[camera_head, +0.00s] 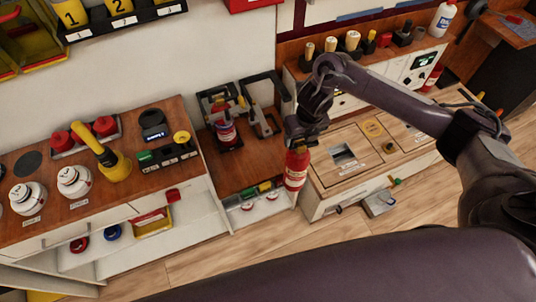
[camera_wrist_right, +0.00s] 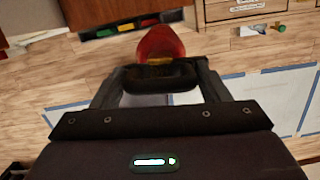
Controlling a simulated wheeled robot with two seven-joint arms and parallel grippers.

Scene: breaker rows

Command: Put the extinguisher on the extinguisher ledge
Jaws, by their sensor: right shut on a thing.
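The red extinguisher (camera_head: 296,171) with a white label hangs upright from my right gripper (camera_head: 303,131) in the head view. The gripper is shut around its dark top. In the right wrist view, the red body (camera_wrist_right: 160,43) shows beyond my right gripper (camera_wrist_right: 159,76), over the wood floor. The extinguisher is at the right front edge of a low brown ledge (camera_head: 235,171) between two cabinets; I cannot tell whether it touches. No label there clearly marks it as the extinguisher ledge. My left gripper is not in view.
A left cabinet (camera_head: 110,205) holds a yellow device (camera_head: 110,158). The wooden-topped right cabinet (camera_head: 370,160) is close to the extinguisher. The ledge's front middle is clear.

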